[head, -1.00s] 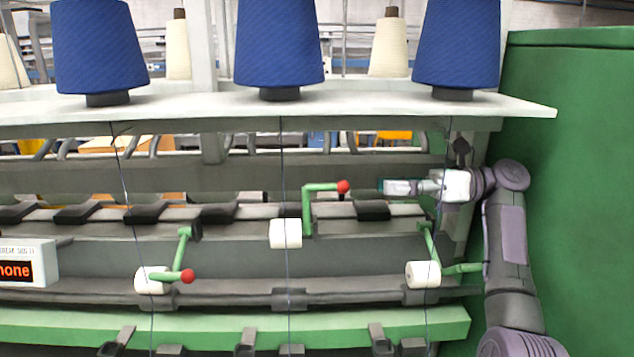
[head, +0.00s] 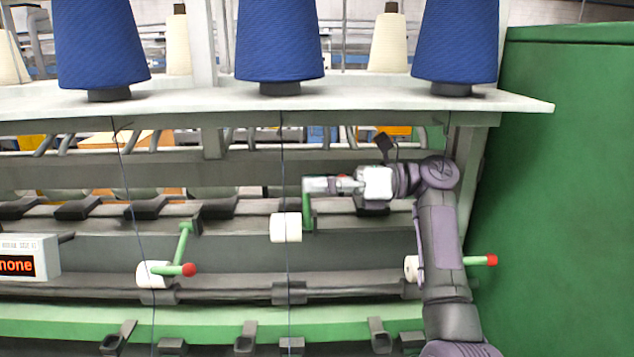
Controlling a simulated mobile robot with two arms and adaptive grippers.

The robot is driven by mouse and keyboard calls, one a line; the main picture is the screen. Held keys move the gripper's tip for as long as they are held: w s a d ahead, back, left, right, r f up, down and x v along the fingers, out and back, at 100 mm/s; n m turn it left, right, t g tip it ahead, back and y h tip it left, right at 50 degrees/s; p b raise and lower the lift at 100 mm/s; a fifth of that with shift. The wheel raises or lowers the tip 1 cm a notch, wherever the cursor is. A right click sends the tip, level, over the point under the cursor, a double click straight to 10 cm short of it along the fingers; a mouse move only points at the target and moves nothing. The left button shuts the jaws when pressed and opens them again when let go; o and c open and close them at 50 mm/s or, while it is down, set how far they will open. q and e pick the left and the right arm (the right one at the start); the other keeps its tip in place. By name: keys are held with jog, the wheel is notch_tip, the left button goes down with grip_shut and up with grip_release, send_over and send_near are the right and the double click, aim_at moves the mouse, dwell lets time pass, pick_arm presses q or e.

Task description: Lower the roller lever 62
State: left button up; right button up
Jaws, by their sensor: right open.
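The middle roller lever is raised: its green upright (head: 308,211) stands beside a white roller (head: 286,227). My right gripper (head: 322,185) is open at the top of this lever, and its fingers cover most of the lever's arm. Only a bit of the red knob (head: 343,176) shows between the fingers. I cannot tell whether they touch it. The left roller lever (head: 168,270) is down, with its red knob out to the right. The right roller lever (head: 476,260) is also down, partly behind my right arm. No number 62 is readable. My left gripper is not in view.
A white shelf (head: 380,103) with blue yarn cones (head: 280,40) runs above my gripper. Thin threads hang down, one close to the middle roller. A green cabinet wall (head: 560,200) stands at the right. A small sign (head: 25,258) is at the left.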

aim_at(308, 219)
jog(key=shift+c, duration=0.4)
grip_shut()
jog(key=s+f+n+b, duration=0.3)
jog(key=s+f+n, duration=0.1)
jog(key=shift+s+f, duration=0.25)
jog(key=shift+f, duration=0.05)
